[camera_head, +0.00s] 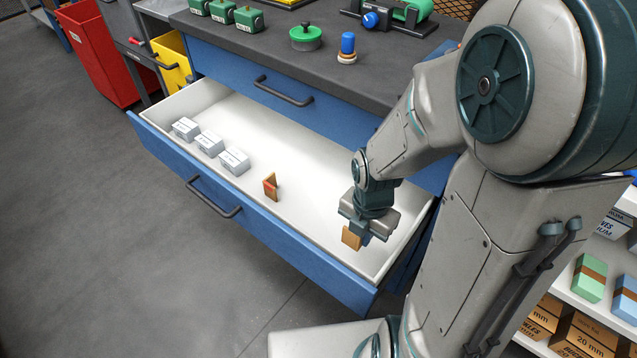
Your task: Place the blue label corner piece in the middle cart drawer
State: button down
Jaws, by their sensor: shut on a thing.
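My gripper (360,236) is over the right part of the open middle drawer (315,178) of the blue cart. It is shut on a small brown corner piece (351,238), which shows below the fingers. A bit of blue shows beside the piece, but I cannot tell whether it is the label. I cannot tell whether the piece touches the drawer floor. Another brown corner piece (270,187), with a reddish mark, stands in the drawer to the left of my gripper.
Several white-grey boxes (209,143) stand in a row at the drawer's left. The drawer's blue front (250,218) has a dark handle. The closed top drawer (315,100) is above. Shelves with blocks (590,278) are at the right. The drawer's middle is mostly bare.

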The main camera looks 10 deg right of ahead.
jog(key=b, duration=0.2)
send_over(321, 216)
jog(key=shift+f, duration=0.8)
jog(key=shift+f+b, duration=1)
jog(key=shift+f, duration=1.75)
jog(key=shift+f, duration=0.2)
jog(key=c, duration=1.6)
grip_release()
jog(key=shift+r, duration=0.1)
